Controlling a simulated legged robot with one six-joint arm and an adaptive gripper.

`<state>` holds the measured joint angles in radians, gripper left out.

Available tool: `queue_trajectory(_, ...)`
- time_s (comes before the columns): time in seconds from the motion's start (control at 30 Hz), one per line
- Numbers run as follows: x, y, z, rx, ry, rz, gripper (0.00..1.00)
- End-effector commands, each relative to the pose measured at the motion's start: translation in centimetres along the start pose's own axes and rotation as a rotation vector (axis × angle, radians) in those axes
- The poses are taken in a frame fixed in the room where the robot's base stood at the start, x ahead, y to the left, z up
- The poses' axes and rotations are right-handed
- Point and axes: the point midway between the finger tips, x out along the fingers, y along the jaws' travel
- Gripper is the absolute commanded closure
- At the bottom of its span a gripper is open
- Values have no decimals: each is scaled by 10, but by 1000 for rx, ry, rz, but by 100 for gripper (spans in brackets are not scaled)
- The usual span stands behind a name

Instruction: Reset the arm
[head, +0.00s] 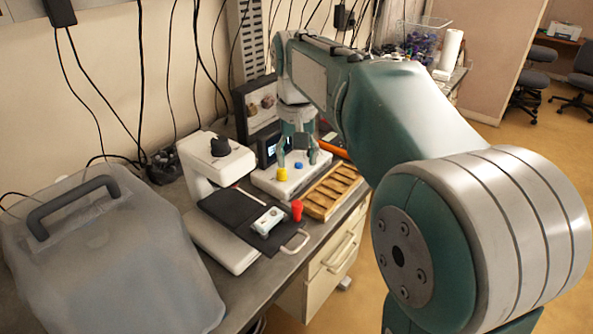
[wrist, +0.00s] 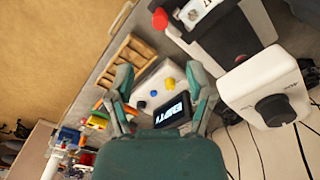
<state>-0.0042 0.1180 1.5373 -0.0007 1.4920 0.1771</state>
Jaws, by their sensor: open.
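My arm reaches from the right of the head view over the bench. My gripper (head: 298,160) points down above a white box with coloured knobs (head: 284,184). In the wrist view my gripper (wrist: 162,88) has its two fingers spread apart with nothing held between them. The white box (wrist: 150,82) shows between and beyond the fingers, with yellow and blue knobs and a small lit display (wrist: 195,95). I cannot tell whether the fingertips touch the box.
A white sewing-machine-like device (head: 206,165) with a black plate (head: 240,215) stands left of my gripper. A wooden rack (head: 333,190) lies to the right. Cables hang along the wall.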

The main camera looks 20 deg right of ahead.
Motion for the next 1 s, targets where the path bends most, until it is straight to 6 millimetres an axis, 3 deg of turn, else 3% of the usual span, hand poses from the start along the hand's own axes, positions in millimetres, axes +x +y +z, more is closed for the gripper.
queue_trajectory(0.27, -1, 0, 0, 0, 0, 0, 32)
queue_trajectory(0.4, -3, 2, 11, -7, 23, -4, 32)
queue_trajectory(0.67, -1, 14, 74, -56, 165, -25, 32)
queue_trajectory(1.0, 35, 29, 159, -125, 365, -41, 32)
